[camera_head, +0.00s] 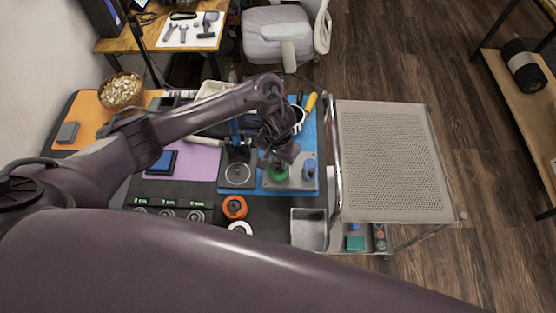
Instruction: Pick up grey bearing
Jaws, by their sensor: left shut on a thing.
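My left gripper (280,148) is over the grey plate on the blue mat, pointing down and shut. A green round part (278,174) shows right at its fingertips, partly covered by them. A blue knob-like part (309,169) stands on the grey plate (297,184) just to the right. Small dark grey rings (196,215) lie in a labelled row on the black surface at the lower left; which one is the grey bearing I cannot tell. My right gripper is not in view.
An orange ring (234,207) and a white ring (240,228) lie nearer on the black surface. A metal tray (309,230) is at the front right. A dark holder (237,174) stands left of the gripper. A perforated cart top (390,160) is clear.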

